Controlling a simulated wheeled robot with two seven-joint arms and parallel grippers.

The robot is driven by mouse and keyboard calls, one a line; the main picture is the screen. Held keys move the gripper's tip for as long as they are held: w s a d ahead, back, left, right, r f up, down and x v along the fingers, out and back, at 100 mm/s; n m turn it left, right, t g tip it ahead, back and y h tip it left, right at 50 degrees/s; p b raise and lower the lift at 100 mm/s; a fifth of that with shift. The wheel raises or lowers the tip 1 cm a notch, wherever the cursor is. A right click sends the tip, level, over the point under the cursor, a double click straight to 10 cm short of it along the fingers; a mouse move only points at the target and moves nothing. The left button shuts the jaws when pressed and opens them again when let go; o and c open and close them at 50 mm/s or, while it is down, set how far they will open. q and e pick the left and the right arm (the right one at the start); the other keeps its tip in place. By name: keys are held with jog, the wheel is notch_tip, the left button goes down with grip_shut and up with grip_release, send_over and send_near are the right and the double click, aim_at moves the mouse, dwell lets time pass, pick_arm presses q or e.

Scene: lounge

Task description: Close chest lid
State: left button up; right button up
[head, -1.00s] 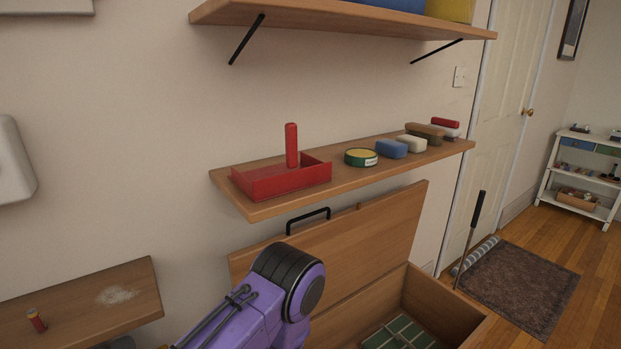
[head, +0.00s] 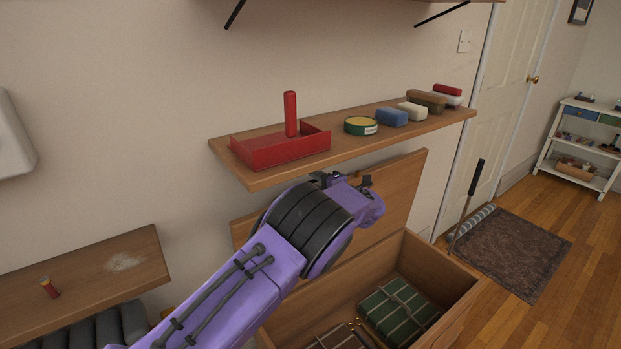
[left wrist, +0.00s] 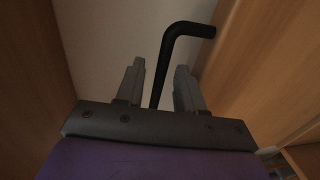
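The wooden chest (head: 440,268) stands open against the wall, its lid (head: 398,195) raised and leaning back below the shelf. My left arm covers much of the lid and the lid handle in the head view. In the left wrist view the black lid handle (left wrist: 185,30) runs up between and beyond the fingers of my left gripper (left wrist: 157,85). The fingers are apart, with a gap around the handle, so the gripper is open. The lid wood (left wrist: 255,60) fills the right side there. My right gripper is not in view.
A wall shelf (head: 262,180) sits close above the lid, carrying a red tray (head: 280,152), a green tin (head: 361,126) and several blocks. A low wooden surface (head: 80,280) is at left. Floor at right has a rug (head: 510,250).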

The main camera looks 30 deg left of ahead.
pick_arm(q)
jog(key=x, duration=0.3)
jog(key=shift+w+a, duration=0.1)
jog(key=shift+c, duration=0.4)
grip_shut()
